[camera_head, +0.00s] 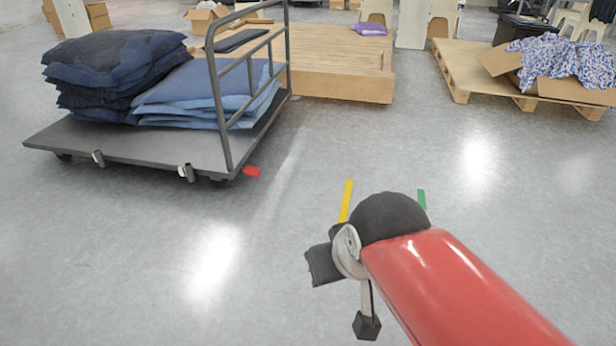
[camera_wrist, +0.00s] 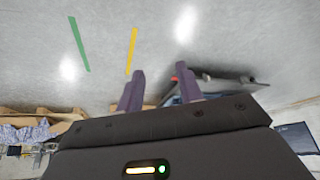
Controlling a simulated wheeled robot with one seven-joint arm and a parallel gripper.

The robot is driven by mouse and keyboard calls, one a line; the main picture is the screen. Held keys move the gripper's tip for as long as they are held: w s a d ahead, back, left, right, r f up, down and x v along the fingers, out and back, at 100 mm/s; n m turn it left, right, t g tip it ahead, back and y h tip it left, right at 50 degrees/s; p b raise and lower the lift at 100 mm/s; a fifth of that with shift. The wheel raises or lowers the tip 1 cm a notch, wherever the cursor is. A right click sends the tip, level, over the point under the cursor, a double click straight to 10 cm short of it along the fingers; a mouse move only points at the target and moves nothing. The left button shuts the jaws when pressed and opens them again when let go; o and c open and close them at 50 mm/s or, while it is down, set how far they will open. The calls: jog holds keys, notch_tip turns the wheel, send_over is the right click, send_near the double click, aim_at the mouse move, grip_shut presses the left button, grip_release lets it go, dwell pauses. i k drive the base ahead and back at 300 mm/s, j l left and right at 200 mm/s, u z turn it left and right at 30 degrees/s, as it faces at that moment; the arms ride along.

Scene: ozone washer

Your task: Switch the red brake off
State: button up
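A small flat red piece (camera_head: 251,171) shows low at the right front corner of the grey cart (camera_head: 150,145). I cannot tell whether it is a brake pedal or a floor mark. Two small dark fittings with pale ends, one left (camera_head: 98,158) and one right (camera_head: 186,172), stick out from the cart's front edge. My gripper (camera_wrist: 157,68) is open and empty, its two purple fingers apart above bare floor. In the wrist view, a red spot (camera_wrist: 174,79) shows just left of the right finger's tip, beside the cart (camera_wrist: 235,80); that finger partly hides the cart.
Folded dark (camera_head: 110,65) and blue denim (camera_head: 205,95) lie on the cart, and its rail (camera_head: 221,105) stands at the right. A wooden platform (camera_head: 335,87) and a pallet (camera_head: 462,80) are behind. Yellow tape (camera_head: 346,200) and green tape (camera_head: 421,198) mark open floor.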

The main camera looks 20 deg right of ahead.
aim_at(253, 172)
jog(key=i+j+z, duration=0.1)
jog(key=i+z, duration=0.25)
jog(key=i, duration=1.8)
